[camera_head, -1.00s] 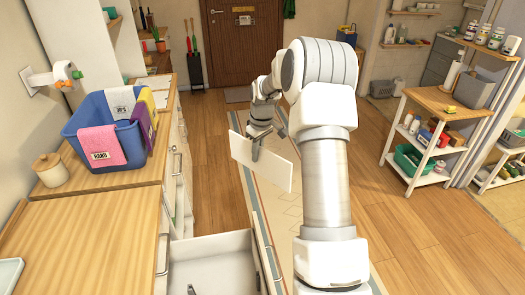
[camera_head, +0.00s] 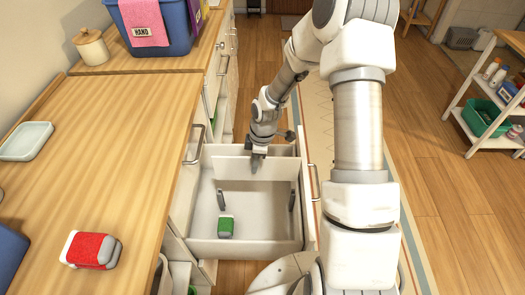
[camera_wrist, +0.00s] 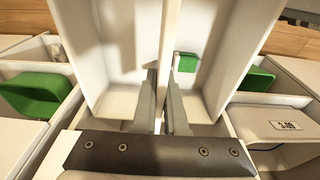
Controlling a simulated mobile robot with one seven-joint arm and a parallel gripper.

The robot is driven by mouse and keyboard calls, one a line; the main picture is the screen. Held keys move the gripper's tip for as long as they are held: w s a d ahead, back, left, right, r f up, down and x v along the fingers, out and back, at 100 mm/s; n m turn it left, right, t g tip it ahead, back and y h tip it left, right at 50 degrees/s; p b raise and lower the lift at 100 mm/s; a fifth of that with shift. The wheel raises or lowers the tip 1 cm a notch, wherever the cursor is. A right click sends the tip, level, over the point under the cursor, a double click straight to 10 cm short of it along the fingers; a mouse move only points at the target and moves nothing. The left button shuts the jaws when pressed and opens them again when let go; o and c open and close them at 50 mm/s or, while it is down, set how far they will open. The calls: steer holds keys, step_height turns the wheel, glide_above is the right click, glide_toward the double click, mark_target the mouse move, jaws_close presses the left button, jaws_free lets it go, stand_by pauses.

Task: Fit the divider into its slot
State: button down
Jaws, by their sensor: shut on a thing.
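The divider (camera_head: 281,168) is a thin white panel, held upright and crosswise over the far part of an open white drawer (camera_head: 270,246). My gripper (camera_head: 255,168) is shut on its upper middle. In the wrist view the divider (camera_wrist: 166,45) shows edge-on between the two grey fingers (camera_wrist: 164,103). Two dark upright slot pieces, left (camera_head: 221,199) and right (camera_head: 291,199), stand along the drawer's side walls, in front of the divider in the head view. The divider appears above and beyond them; its exact height and the drawer floor behind it are hidden.
A green-and-white item (camera_head: 226,227) lies on the drawer floor, near the front left. A wooden counter (camera_head: 120,170) runs along the left, with a red-and-white item (camera_head: 91,250), a pale dish (camera_head: 26,141) and a blue basket (camera_head: 172,38). Shelves (camera_head: 495,110) stand at the right.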

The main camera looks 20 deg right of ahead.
mark_target(263, 168)
steer(key=shift+s+a+f+b, duration=0.1)
steer(key=shift+f+b, duration=0.2)
steer(key=shift+f, duration=0.5)
steer(key=shift+f+b, duration=6.55)
steer(key=shift+f, duration=2.1)
steer(key=c, duration=0.9)
jaws_free()
steer(key=r+p, duration=0.2)
steer(key=r, duration=0.3)
steer(key=d+r+p, duration=0.1)
steer(key=r+p, duration=0.1)
steer(key=r, duration=0.4)
steer(key=d+r+p, duration=0.1)
steer(key=r+p, duration=0.1)
steer(key=r, duration=0.4)
steer(key=shift+s+d+r, duration=0.1)
steer(key=shift+s+d, duration=0.15)
steer(key=shift+s, duration=0.15)
